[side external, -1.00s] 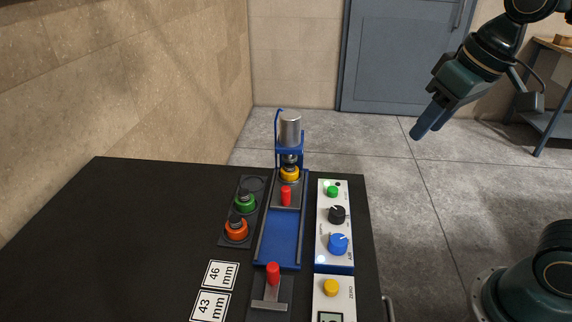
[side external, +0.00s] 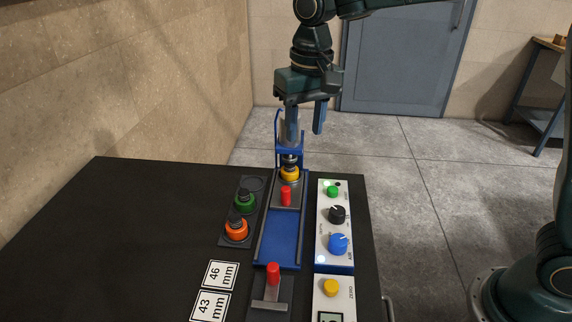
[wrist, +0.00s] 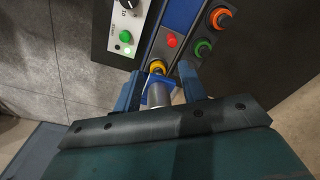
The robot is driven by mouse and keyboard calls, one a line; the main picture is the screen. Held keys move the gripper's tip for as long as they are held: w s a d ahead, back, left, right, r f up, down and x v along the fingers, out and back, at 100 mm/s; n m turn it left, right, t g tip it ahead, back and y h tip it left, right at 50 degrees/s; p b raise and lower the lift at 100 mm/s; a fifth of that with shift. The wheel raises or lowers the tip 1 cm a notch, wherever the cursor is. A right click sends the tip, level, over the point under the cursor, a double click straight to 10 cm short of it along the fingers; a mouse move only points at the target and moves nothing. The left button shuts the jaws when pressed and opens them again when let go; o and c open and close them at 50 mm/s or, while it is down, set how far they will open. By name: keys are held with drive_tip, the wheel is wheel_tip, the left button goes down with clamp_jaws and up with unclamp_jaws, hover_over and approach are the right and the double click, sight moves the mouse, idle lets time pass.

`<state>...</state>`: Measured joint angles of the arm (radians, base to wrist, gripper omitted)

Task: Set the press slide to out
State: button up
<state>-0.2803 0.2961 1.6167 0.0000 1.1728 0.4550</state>
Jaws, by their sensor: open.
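The press slide is a grey plate (side external: 284,203) with a red knob (side external: 286,194). It sits at the far end of the blue rail track (side external: 279,237), close to the press's silver cylinder and yellow part (side external: 290,174). In the wrist view the red knob (wrist: 172,41) lies beyond the yellow part (wrist: 157,67) and the press cylinder (wrist: 161,92). My gripper (side external: 305,125) is open and empty, high over the press, with its fingers pointing down. In the wrist view its fingers (wrist: 160,88) stand either side of the press cylinder in the picture. The cylinder's top is partly hidden by my gripper in the side view.
A control panel (side external: 322,225) with a green button, a black knob and a blue knob stands right of the track. A tray (side external: 227,238) with green and orange parts is on the left. A second red handle (side external: 273,273) and size cards (side external: 221,275) are nearer the front.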

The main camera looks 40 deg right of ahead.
sight(285, 188)
drive_tip(key=shift+g, duration=0.3)
drive_tip(key=w+a+f, duration=0.2)
drive_tip(key=f, duration=0.1)
drive_tip(key=shift+w+a, duration=0.3)
drive_tip(key=shift+f, duration=0.1)
wheel_tip(285, 188, down, 14)
drive_tip(key=shift+r, duration=0.25)
idle(0.3)
clamp_jaws()
